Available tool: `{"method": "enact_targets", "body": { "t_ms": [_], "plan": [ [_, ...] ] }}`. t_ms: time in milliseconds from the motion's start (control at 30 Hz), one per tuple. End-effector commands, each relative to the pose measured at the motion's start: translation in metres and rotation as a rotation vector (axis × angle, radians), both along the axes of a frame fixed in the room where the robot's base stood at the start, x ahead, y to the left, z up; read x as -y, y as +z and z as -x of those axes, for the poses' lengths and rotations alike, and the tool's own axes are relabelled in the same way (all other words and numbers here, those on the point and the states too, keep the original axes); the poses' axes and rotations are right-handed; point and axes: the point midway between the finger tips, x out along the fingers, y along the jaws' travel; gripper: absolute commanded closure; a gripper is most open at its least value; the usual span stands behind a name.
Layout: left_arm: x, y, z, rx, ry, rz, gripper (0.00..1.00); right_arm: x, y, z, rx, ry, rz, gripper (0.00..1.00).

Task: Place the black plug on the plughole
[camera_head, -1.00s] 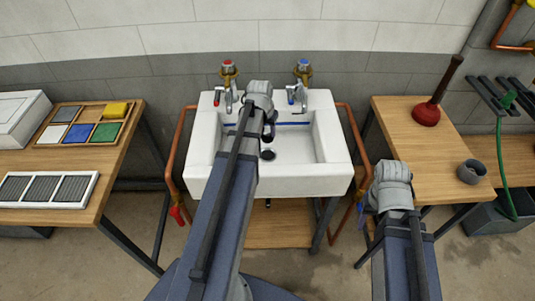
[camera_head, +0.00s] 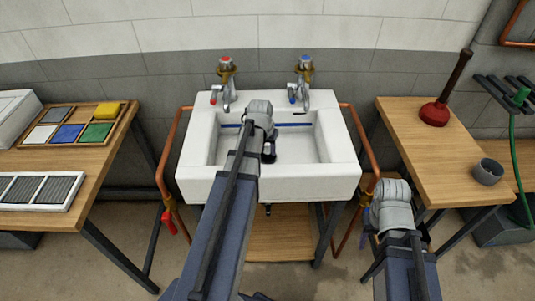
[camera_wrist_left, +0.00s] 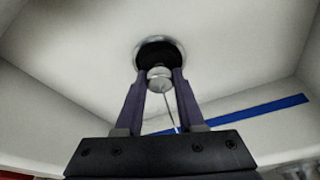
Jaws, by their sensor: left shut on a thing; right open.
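The black plug (camera_wrist_left: 160,52) is in the left wrist view, a dark disc with a pale metal knob. The two fingers of my left gripper (camera_wrist_left: 160,84) are shut on that knob. The plughole's shiny rim (camera_wrist_left: 137,47) shows around the plug's edge, so the plug is over or in the hole; I cannot tell whether it is fully seated. In the head view my left gripper (camera_head: 268,156) reaches down into the white sink (camera_head: 310,183) and hides the plughole. My right gripper (camera_head: 367,222) is open, low to the right of the sink, its fingers partly hidden.
Red (camera_head: 226,72) and blue (camera_head: 305,72) taps stand behind the basin. A blue stripe (camera_wrist_left: 262,113) runs along a basin wall. A copper pipe (camera_head: 361,150) runs between the sink and the right table, which holds a plunger (camera_head: 435,112) and a grey cup (camera_head: 488,172).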

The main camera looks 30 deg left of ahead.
Motion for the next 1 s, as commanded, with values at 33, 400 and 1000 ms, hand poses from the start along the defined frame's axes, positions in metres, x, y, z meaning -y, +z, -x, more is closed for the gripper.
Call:
{"method": "enact_targets", "body": {
  "t_ms": [33, 400, 1000],
  "plan": [
    [0.0000, -0.0009, 0.0000, 0.000, 0.000, 0.000, 1.00, 0.0000, -0.0010, 0.0000, 0.000, 0.000, 0.000, 0.50],
    [0.0000, -0.0026, 0.0000, 0.000, 0.000, 0.000, 0.59, 0.0001, -0.0026, 0.0000, 0.000, 0.000, 0.000, 0.50],
    [0.0000, 0.0006, 0.0001, 0.000, 0.000, 0.000, 0.32, 0.0000, 0.0006, 0.0000, 0.000, 0.000, 0.000, 0.50]
  ]
}}
